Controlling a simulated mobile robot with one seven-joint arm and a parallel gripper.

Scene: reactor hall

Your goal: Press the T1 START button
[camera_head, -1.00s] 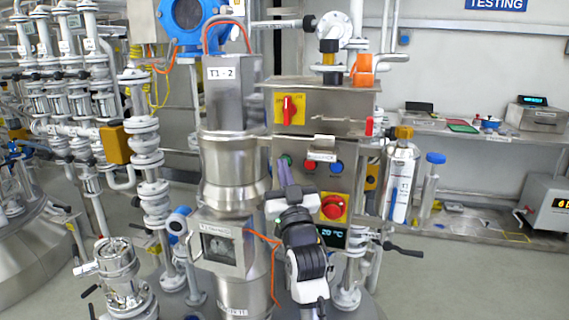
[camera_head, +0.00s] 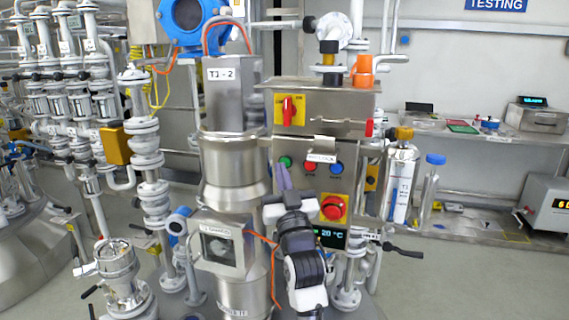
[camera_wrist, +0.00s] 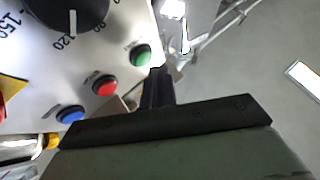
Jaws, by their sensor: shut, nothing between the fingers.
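A green button (camera_head: 286,161), a red button (camera_head: 309,166) and a blue button (camera_head: 336,168) sit in a row on a steel control box. My gripper (camera_head: 280,170) is shut and empty, its fingertips just below and left of the green button in the head view. In the wrist view my gripper (camera_wrist: 159,72) has its tips beside the green button (camera_wrist: 141,55). The red button (camera_wrist: 105,85) and blue button (camera_wrist: 70,115) lie farther along. I cannot tell whether the tips touch the panel. The label plate is too small to read.
A red emergency knob on a yellow plate (camera_head: 334,207) is right of my gripper, above a small display (camera_head: 330,236). A red rotary switch (camera_head: 289,110) is above. A steel column (camera_head: 234,160) stands close on the left. A bench (camera_head: 470,135) stands at the right.

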